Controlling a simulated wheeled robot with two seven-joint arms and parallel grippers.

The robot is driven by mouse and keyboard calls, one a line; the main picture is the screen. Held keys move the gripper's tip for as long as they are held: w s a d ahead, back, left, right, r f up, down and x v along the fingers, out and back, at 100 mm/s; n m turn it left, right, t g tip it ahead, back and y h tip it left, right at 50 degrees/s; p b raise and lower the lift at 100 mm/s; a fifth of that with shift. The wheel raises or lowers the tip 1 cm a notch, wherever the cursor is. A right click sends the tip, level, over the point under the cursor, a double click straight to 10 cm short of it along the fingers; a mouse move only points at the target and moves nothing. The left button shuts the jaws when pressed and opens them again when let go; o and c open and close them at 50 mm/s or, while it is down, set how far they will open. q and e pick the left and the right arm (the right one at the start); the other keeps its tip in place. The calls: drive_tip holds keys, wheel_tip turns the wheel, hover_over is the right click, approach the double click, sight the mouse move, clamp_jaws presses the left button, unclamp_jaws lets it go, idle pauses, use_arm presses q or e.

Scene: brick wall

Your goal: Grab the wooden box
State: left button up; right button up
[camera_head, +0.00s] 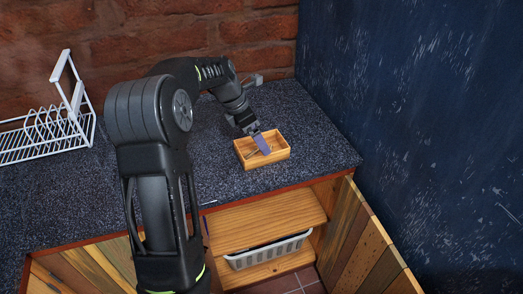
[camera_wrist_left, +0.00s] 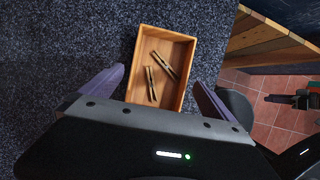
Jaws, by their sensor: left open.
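The wooden box (camera_head: 264,157) is a small open-topped tray on the dark speckled countertop, near its right end. My left gripper (camera_head: 261,142) is above the box in the head view, with a purple finger in front of it. In the left wrist view the box (camera_wrist_left: 187,75) lies ahead between the two spread purple fingers (camera_wrist_left: 158,92), with several small wooden clothespins (camera_wrist_left: 163,66) inside. The gripper is open and holds nothing. I cannot tell whether a finger touches the box.
A white wire dish rack (camera_head: 50,135) stands at the left back of the counter (camera_head: 320,140). A brick wall (camera_head: 110,40) is behind and a dark blue wall (camera_head: 420,120) is on the right. Below the counter are wooden shelves with a light grey basket (camera_head: 268,250) and an open cabinet door (camera_head: 365,250).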

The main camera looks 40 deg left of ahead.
sight(261, 153)
use_arm(q)
drive_tip(key=p+x, duration=0.1)
drive_tip(key=x, duration=0.4)
drive_tip(key=shift+s+a+f, duration=0.1)
drive_tip(key=shift+f, duration=0.05)
drive_tip(key=shift+c, duration=0.3)
idle(0.4)
drive_tip(key=c, duration=1.1)
drive_tip(key=shift+c, duration=0.2)
wheel_tip(261, 153, up, 10)
drive_tip(key=shift+b, duration=0.4)
